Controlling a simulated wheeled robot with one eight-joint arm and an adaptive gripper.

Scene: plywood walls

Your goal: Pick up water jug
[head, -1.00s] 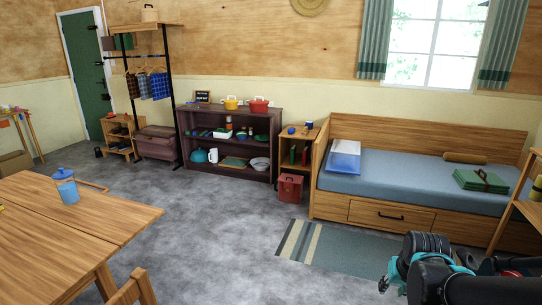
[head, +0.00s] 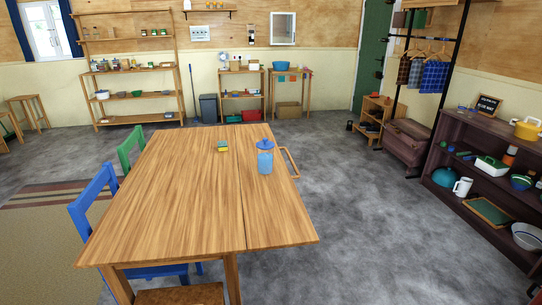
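A translucent blue water jug (head: 265,160) with a darker blue lid stands upright on the wooden table (head: 185,190), near its far right edge. Nothing touches it that I can see. A white jug-like vessel (head: 462,187) with a handle also stands on the bottom shelf of the dark shelving unit at the right. My gripper is not in view.
A small yellow and green object (head: 222,146) lies left of the jug. A blue chair (head: 95,205) and a green chair (head: 130,150) line the table's left side; a wooden chair back (head: 290,163) shows at its right. Grey floor right of the table is clear.

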